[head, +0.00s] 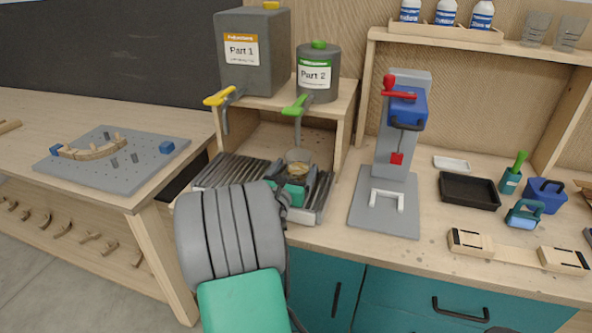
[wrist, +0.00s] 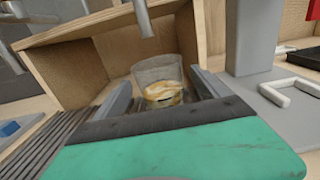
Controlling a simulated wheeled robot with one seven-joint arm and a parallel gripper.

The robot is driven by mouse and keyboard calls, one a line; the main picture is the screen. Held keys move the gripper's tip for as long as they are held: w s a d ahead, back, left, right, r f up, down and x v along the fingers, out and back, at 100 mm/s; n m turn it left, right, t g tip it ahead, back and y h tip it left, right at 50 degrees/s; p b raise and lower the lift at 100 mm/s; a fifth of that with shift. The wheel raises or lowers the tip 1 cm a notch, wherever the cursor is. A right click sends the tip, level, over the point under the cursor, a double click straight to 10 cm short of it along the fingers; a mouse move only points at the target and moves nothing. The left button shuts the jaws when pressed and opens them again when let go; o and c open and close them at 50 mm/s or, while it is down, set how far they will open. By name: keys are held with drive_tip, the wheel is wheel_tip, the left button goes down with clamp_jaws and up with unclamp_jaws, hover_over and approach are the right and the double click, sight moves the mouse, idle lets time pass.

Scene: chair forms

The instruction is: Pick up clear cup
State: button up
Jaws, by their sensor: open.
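A clear cup (head: 297,158) stands under the two taps, at the slatted drip tray in front of the wooden stand. In the wrist view the clear cup (wrist: 157,74) is upright, with yellow-brown stuff low inside it. My gripper (head: 303,178) is open and comes at the cup from the front. In the wrist view the fingers of my gripper (wrist: 163,90) lie to the left and right of the cup. The cup's lower part is partly hidden by my gripper, and I cannot tell whether a finger touches it.
A grey press (head: 398,130) stands to the right. More clear cups (head: 537,29) are on the upper right shelf.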

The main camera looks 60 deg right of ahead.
sight(302, 156)
drive_tip(key=d, duration=0.3)
drive_tip(key=shift+w+d, duration=0.1)
drive_tip(key=shift+w, duration=0.15)
drive_tip(key=c, duration=1)
drive_tip(key=shift+r, duration=0.1)
drive_tip(key=shift+c, duration=0.2)
